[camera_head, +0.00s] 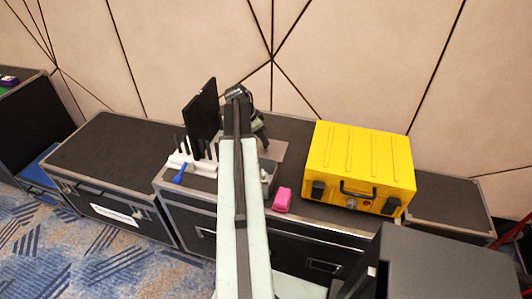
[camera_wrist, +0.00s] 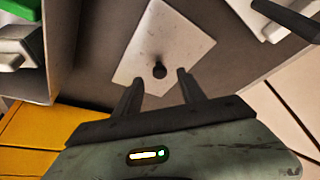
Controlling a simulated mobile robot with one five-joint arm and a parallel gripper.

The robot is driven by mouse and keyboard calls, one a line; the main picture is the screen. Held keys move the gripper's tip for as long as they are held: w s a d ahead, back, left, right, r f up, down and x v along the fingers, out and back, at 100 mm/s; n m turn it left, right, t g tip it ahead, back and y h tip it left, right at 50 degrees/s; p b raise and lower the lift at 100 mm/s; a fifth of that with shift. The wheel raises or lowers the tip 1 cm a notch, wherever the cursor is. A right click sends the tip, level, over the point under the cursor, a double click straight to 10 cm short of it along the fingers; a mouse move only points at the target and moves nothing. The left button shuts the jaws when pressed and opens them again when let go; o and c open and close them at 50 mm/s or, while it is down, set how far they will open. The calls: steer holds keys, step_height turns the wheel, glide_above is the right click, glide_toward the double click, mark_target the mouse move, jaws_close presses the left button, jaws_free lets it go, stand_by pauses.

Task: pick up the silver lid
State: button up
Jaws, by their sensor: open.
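The silver lid (camera_wrist: 172,32) is a flat, pale square plate with a dark round knob (camera_wrist: 160,71) in the wrist view. It lies on a dark surface. My gripper (camera_wrist: 156,77) is open, with one finger on each side of the knob as seen from the wrist. I cannot tell how far above the lid the fingertips are. In the head view a grey patch beside my arm, likely the lid (camera_head: 276,149), is partly hidden by the arm and gripper.
A yellow case (camera_head: 358,160) stands right of the lid on the dark case tops. A white rack with dark pegs (camera_head: 203,168), a blue item (camera_head: 182,174) and an upright black panel (camera_head: 202,110) are left of my arm. A pink block (camera_head: 282,200) lies near the front edge.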

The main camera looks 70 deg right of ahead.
steer(key=b+x, duration=0.2)
steer(key=x, duration=0.2)
steer(key=shift+r, duration=0.2)
jaws_close()
steer(key=shift+r, duration=0.1)
